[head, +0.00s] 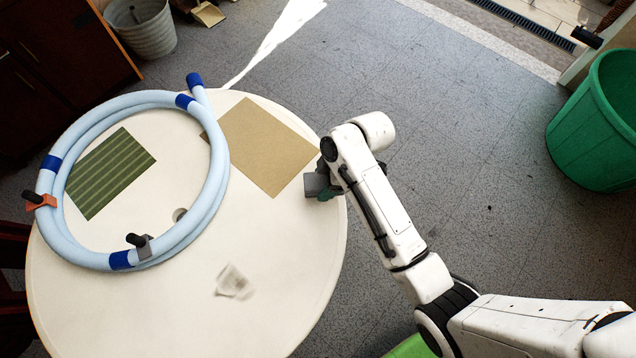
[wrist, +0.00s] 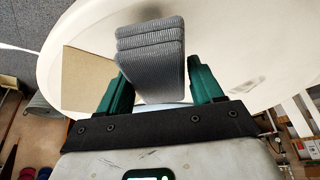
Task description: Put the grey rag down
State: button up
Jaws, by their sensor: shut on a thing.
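The grey rag (wrist: 152,62) is a folded, ribbed bundle between the two green fingers of my gripper (wrist: 160,78) in the wrist view. My gripper is shut on it. In the head view the grey rag (head: 314,184) shows as a small grey block at the right edge of the round cream table (head: 190,325). My gripper (head: 326,188) is just beside it there, partly hidden by my arm. I cannot tell whether the rag touches the table top.
A tan mat (head: 262,145) lies left of my gripper. A pale blue hose coil (head: 215,175) with clamps surrounds a green striped mat (head: 110,172). A pale smudge or scrap (head: 233,282) is at the front. The table's right-front is bare. A green bin (head: 598,125) stands far right.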

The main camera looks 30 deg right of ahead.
aim_at(318, 180)
jog(key=w+f, duration=0.2)
jog(key=shift+a+f, duration=0.3)
jog(key=shift+a, duration=0.05)
jog(key=shift+f, duration=1.45)
jog(key=shift+f, duration=0.15)
jog(key=o, duration=0.9)
jog(key=shift+o, duration=0.2)
jog(key=v, duration=1.2)
jog(key=s+d+m+h, duration=0.2)
jog(key=s+m, duration=0.4)
jog(key=s, duration=0.4)
jog(key=s+d+m+g+h, duration=0.1)
jog(key=s+m+h, duration=0.1)
jog(key=s+m, duration=0.5)
jog(key=s, duration=0.4)
jog(key=shift+d, duration=0.35)
